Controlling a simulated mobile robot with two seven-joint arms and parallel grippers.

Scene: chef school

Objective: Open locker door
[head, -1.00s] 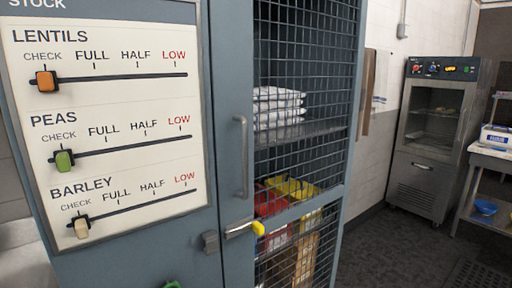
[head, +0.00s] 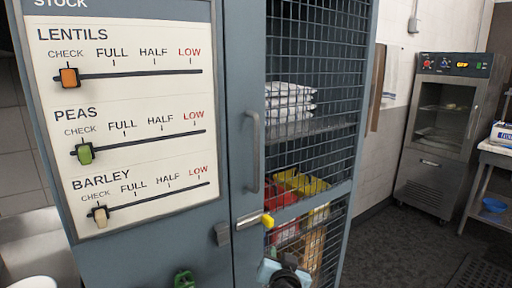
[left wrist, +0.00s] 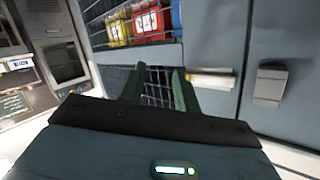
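The blue-grey locker has a mesh door (head: 345,110), which is shut. A vertical handle (head: 251,150) is on its left edge. Below the handle, a pale lever (head: 250,221) with a yellow tip points right beside a grey latch block (head: 222,234). In the left wrist view the lever (left wrist: 210,78) and block (left wrist: 270,85) lie right of the fingers. My left gripper (head: 285,272) is low in the head view, below and right of the lever. In the left wrist view its green fingers (left wrist: 160,75) are apart, with mesh between them. I cannot tell whether one touches the lever.
A stock board (head: 130,150) with sliders is left of the door. Folded towels (head: 290,103) and red and yellow packs (head: 300,183) are behind the mesh. A steel cabinet (head: 445,135) and side table (head: 498,158) stand right. Dark floor (head: 410,240) is clear between.

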